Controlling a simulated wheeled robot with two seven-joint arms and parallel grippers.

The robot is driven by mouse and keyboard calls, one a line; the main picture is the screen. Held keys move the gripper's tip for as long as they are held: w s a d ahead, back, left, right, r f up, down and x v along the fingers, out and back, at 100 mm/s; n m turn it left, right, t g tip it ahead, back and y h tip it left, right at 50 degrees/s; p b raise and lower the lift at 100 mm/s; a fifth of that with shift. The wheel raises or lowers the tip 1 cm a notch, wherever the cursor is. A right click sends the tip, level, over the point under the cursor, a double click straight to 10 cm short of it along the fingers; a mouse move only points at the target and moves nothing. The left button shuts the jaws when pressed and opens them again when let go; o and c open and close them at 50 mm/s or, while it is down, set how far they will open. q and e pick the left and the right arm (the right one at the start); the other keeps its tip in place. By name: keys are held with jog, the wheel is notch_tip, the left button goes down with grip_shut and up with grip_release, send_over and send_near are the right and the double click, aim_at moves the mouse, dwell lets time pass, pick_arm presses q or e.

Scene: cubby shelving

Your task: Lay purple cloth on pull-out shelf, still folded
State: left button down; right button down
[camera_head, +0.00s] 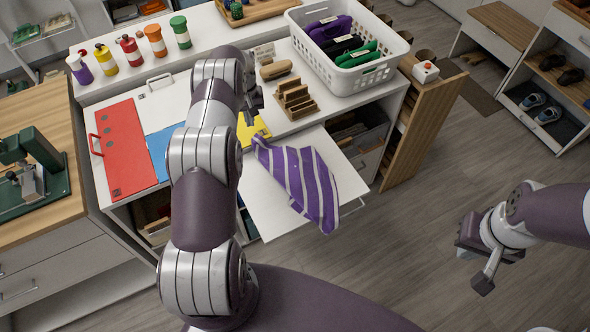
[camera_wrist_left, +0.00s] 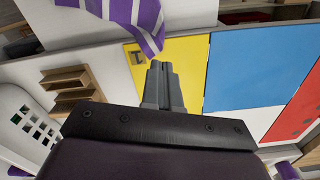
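The purple cloth (camera_head: 298,182) with pale stripes lies slantwise on the white pull-out shelf (camera_head: 262,212). Its near end hangs past the shelf's front edge; its far corner reaches toward the yellow panel. I cannot tell how its layers are folded. In the left wrist view the cloth (camera_wrist_left: 122,12) lies beyond my left fingertips, its corner close to them. My left gripper (camera_wrist_left: 162,68) has its fingers together with no cloth visible between them. In the head view it is mostly hidden behind my arm. My right gripper (camera_head: 474,268) hangs empty over the floor at right, its fingers apart.
A white basket (camera_head: 345,75) with rolled purple, black and green items stands behind the shelf, near a wooden stepped rack (camera_head: 295,100). Red (camera_head: 124,148), blue (camera_head: 160,150) and yellow (camera_head: 250,130) panels lie on the counter. Several coloured bottles stand along the back.

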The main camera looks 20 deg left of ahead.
pick_arm(q)
jog(key=s+d+f+m, duration=0.1)
jog(key=s+d+f, duration=0.1)
jog(key=s+d, duration=0.15)
jog(key=s+d+r+m+b, duration=0.2)
jog(key=s+d+r+m, duration=0.1)
jog(key=s+d+r, duration=0.5)
jog(key=s+d+r+m+t+b, duration=0.1)
jog(key=s+d+r+m+b, duration=0.2)
jog(key=s+d+r, duration=0.5)
jog(key=s+d, duration=0.4)
jog(key=s, duration=0.2)
jog(key=shift+d, duration=0.15)
jog(key=shift+w+f, duration=0.1)
